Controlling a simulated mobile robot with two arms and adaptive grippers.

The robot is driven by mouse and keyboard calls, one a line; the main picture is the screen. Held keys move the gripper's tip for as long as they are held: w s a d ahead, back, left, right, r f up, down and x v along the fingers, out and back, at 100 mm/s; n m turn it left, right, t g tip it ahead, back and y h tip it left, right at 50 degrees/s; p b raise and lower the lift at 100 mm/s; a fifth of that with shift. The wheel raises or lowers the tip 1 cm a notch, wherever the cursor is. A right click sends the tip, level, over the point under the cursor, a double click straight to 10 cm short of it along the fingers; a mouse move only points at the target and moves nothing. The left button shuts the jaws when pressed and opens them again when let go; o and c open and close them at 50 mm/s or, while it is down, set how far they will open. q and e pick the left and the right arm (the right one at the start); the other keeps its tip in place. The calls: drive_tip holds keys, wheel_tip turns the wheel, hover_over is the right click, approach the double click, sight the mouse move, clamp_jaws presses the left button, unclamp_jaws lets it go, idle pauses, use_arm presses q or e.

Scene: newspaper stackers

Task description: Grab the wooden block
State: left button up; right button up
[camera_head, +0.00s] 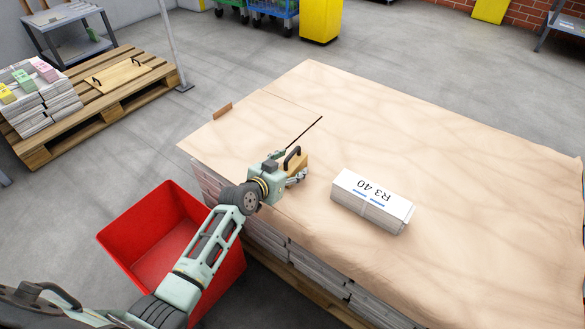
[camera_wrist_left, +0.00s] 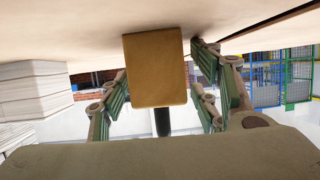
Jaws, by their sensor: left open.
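The wooden block (camera_head: 299,161) is a light tan piece with a black handle (camera_head: 292,154), on the paper-covered stack near its left edge. My left gripper (camera_head: 296,176) is right at the block and partly hides it. In the left wrist view the block (camera_wrist_left: 156,66) sits between the open fingers of the left gripper (camera_wrist_left: 160,88), with a gap visible on each side. A dark post, likely the handle, shows below the block there. My right gripper is not in view.
A white newspaper bundle marked R3 40 (camera_head: 372,199) lies to the right on the brown paper sheet (camera_head: 450,160). A small brown piece (camera_head: 222,111) lies near the far left edge. A red bin (camera_head: 150,225) stands beside the stack, under my left arm.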

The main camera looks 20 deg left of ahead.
use_arm(q)
drive_tip(key=shift+c, duration=0.5)
drive_tip(key=c, duration=1.3)
clamp_jaws()
drive_tip(key=shift+r, duration=0.15)
